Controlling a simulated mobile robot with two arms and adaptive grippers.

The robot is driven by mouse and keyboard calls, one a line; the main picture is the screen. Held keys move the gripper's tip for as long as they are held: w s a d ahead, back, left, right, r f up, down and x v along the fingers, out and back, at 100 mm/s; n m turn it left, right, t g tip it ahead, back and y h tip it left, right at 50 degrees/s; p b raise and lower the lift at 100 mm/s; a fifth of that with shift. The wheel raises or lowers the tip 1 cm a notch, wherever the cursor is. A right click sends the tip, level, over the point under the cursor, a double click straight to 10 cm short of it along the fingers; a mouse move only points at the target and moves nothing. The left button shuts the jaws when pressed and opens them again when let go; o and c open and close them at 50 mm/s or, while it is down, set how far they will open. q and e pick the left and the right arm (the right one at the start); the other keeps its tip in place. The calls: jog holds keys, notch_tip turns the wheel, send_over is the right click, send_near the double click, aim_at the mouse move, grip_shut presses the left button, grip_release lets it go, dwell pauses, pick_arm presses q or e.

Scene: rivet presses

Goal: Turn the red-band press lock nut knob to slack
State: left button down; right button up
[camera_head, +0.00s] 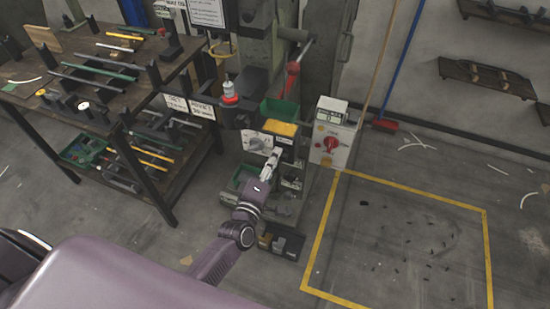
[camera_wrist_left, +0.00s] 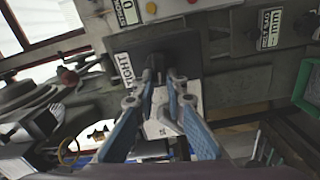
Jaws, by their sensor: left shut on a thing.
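The press (camera_head: 255,85) stands at the upper middle of the head view, with a red band (camera_head: 229,98) on its spindle. My left gripper (camera_head: 274,155) reaches up to the front of the press, below a yellow-lined tray. In the left wrist view, the two blue-padded fingers (camera_wrist_left: 166,80) close on the dark lock nut knob (camera_wrist_left: 158,62), which sits in front of a dark plate (camera_wrist_left: 190,48). A white label reading TIGHT (camera_wrist_left: 125,68) is at the plate's left edge. The fingertips hide part of the knob. My right gripper is not in view.
A grey control box with a red knob (camera_head: 331,144) stands right of the press. A workbench with tools (camera_head: 90,75) is at the left. A green bin (camera_wrist_left: 307,75) is at the right of the wrist view. The yellow-outlined floor area (camera_head: 400,230) is mostly clear.

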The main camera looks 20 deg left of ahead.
pick_arm(q)
jog(key=shift+f, duration=0.1)
dwell(0.3)
jog(key=c, duration=2)
grip_release()
jog(key=shift+o, duration=0.2)
jog(key=shift+s, duration=0.1)
jog(key=s, duration=1.2)
jog(key=shift+a, duration=0.25)
